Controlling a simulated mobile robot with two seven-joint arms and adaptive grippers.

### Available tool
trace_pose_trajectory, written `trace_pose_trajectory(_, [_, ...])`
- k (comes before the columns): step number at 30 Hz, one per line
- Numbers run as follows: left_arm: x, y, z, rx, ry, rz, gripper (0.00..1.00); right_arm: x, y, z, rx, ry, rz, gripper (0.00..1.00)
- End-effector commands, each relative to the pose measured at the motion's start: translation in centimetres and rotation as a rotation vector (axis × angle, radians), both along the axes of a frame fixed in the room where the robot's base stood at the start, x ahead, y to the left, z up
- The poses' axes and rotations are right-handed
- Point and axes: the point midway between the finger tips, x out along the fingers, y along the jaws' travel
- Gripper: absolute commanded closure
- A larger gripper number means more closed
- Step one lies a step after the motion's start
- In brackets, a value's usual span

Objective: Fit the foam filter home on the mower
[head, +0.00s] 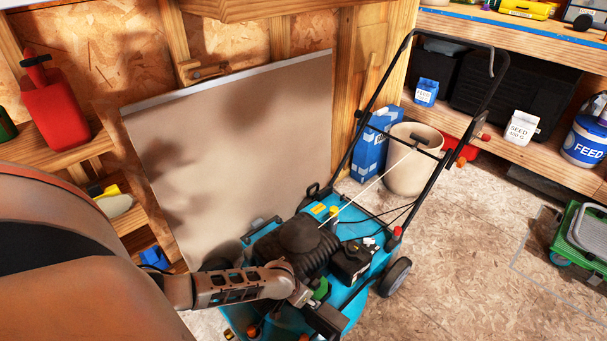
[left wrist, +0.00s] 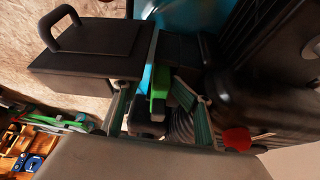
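The teal mower (head: 362,290) with its black engine (head: 298,235) stands on the floor in the head view. My left gripper (head: 308,296) is over its front side, beside a small green piece (head: 321,289). In the left wrist view the fingers of my left gripper (left wrist: 150,88) are spread, with the green piece (left wrist: 159,82) between them and a visible gap on its left side. This piece may be the foam filter; I cannot tell for sure. Dark parts lie around and under it. A black box-like part with a handle (left wrist: 92,45) is left of the fingers. My right gripper is not in view.
The mower's handlebar (head: 370,95) rises behind the engine. A beige panel (head: 240,140) leans on the wall beside the mower. A beige bin (head: 408,165) and a blue box (head: 371,145) stand behind it. The floor to the right is mostly clear.

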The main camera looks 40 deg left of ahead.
Motion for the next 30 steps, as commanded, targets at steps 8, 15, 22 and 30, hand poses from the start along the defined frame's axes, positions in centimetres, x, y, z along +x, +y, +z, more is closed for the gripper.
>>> trace_pose_trajectory(8, [-5.1, 0.2, -0.4, 0.01, 0.068, -0.002, 0.63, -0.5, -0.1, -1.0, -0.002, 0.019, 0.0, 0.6])
trace_pose_trajectory(15, [-4.7, 0.2, 4.9, 0.01, 0.029, -0.005, 0.63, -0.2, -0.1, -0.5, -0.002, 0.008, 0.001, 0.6])
trace_pose_trajectory(22, [-4.9, 0.1, 9.0, 0.008, 0.003, -0.007, 0.63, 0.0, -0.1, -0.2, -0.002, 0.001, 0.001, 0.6])
trace_pose_trajectory(30, [-5.0, 0.0, 11.1, 0.007, -0.009, -0.007, 0.63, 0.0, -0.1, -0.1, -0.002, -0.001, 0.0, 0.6])
